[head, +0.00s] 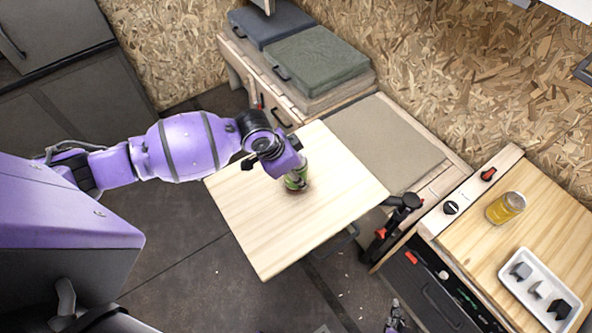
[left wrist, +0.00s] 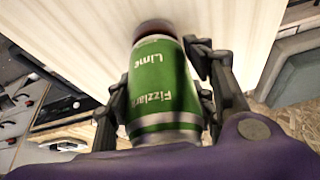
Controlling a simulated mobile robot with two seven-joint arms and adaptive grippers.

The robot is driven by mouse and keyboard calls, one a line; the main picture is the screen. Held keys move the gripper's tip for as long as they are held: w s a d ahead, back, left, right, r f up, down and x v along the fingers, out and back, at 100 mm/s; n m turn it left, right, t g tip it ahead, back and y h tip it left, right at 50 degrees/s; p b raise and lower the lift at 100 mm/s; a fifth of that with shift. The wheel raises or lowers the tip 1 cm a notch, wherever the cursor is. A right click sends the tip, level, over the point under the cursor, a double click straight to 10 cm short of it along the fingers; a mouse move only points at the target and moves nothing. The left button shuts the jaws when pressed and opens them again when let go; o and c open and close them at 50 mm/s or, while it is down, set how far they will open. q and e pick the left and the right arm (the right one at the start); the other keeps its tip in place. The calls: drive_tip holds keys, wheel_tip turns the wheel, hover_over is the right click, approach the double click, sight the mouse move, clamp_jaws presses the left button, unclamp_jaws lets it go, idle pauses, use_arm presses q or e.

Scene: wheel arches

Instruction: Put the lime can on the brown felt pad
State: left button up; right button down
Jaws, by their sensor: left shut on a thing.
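The lime can (head: 296,181) is green with a silver rim and stands on or just above the light wooden table top. It fills the middle of the left wrist view (left wrist: 165,85), with its "Lime" label showing. My left gripper (left wrist: 160,68) is shut on the can, with a finger on each side. A dark reddish-brown edge shows at the can's far end in the left wrist view; I cannot tell whether it is the brown felt pad. No pad shows clearly in the head view. My right gripper (head: 394,318) is partly visible at the bottom edge, too small to read.
The wooden table top (head: 265,240) is bare around the can. Right of it stand a black post-like object (head: 403,203) and a counter with a yellow jar (head: 506,207) and a white tray (head: 515,285). Cushions (head: 318,65) lie on the bench behind.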

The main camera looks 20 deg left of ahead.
use_arm(q)
drive_tip(key=shift+r, duration=0.1)
drive_tip(key=o, duration=1.2)
drive_tip(key=shift+f, duration=0.2)
drive_tip(key=shift+o, duration=1.3)
use_arm(e)
drive_tip(key=shift+s+d+f, duration=0.1)
drive_tip(key=shift+s+d, duration=0.15)
drive_tip(key=shift+s, duration=0.15)
use_arm(q)
drive_tip(key=shift+r, duration=0.1)
